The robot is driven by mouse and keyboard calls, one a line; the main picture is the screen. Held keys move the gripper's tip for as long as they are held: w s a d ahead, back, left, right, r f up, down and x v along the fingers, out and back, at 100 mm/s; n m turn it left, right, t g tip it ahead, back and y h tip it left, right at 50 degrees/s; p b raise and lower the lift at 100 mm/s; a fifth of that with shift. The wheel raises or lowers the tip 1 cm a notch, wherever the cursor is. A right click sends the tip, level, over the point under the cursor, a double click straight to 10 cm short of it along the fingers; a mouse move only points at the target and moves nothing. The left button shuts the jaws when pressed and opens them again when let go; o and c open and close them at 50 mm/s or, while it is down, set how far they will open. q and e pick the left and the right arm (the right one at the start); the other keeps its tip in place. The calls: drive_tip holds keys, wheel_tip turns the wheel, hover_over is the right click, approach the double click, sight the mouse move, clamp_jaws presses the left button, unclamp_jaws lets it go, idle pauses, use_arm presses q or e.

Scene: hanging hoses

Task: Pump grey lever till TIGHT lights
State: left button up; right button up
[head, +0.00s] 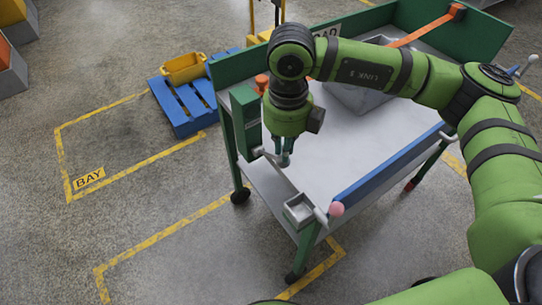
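A green box (246,119) is fixed to the left side of the cart. A grey lever-like bar (265,153) comes out near its lower end and runs toward my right gripper. My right gripper (284,159) points down beside the green box, over the cart's left edge. Its fingertips are close together at the bar. I cannot tell whether they hold it, touch it or only pass in front. No TIGHT lettering or lit lamp can be made out. My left gripper is not in view.
The cart has a pale top (375,140), a blue front rail (388,165) and a green back panel. A small metal tray (298,210) and a pink knob (337,209) sit at its near corner. A blue pallet (180,110) bears a yellow bin (184,69).

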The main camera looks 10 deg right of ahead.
sight(288, 165)
drive_tip(key=shift+s+d+f+b, duration=0.1)
drive_tip(key=shift+s+f+b, duration=0.1)
drive_tip(key=shift+f+b, duration=0.45)
drive_tip(key=shift+s+d+f+b, duration=0.1)
drive_tip(key=shift+s+f+b, duration=0.1)
drive_tip(key=shift+f+b, duration=0.45)
drive_tip(key=shift+s+d+f+b, duration=0.1)
drive_tip(key=shift+s+f+b, duration=0.1)
drive_tip(key=shift+f+b, duration=0.4)
drive_tip(key=shift+a+f, duration=0.1)
drive_tip(key=shift+s+f+b, duration=0.2)
drive_tip(key=shift+f+b, duration=0.55)
drive_tip(key=shift+b, duration=0.05)
drive_tip(key=shift+s+f+b, duration=0.2)
drive_tip(key=shift+f+b, duration=0.55)
drive_tip(key=shift+b, duration=0.05)
drive_tip(key=shift+f, duration=0.1)
